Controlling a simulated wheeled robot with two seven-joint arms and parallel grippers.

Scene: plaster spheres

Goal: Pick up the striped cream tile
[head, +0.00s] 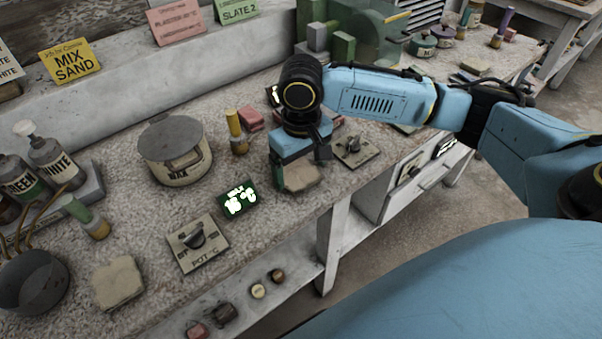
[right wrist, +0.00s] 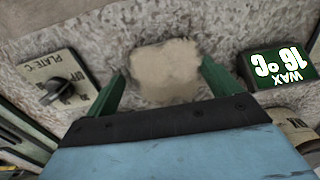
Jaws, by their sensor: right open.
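A cream tile (head: 302,178) lies on the speckled bench top under my right gripper (head: 300,172). In the right wrist view this cream tile (right wrist: 165,72) is a plain, rough-edged piece, and I cannot make out stripes on it. My right gripper is open, its green fingers on either side of the tile, pointing down. I cannot tell whether the fingers touch it. A second cream piece (head: 118,284) lies at the front left of the bench, also without clear stripes. My left gripper is not in view.
A green wax temperature display (head: 237,200) and a plate dial (head: 353,148) flank the gripper. A wax pot (head: 175,150), a yellow-topped tool (head: 236,132) and pink blocks (head: 250,119) stand behind. Another dial (head: 197,240) sits near the bench's front edge.

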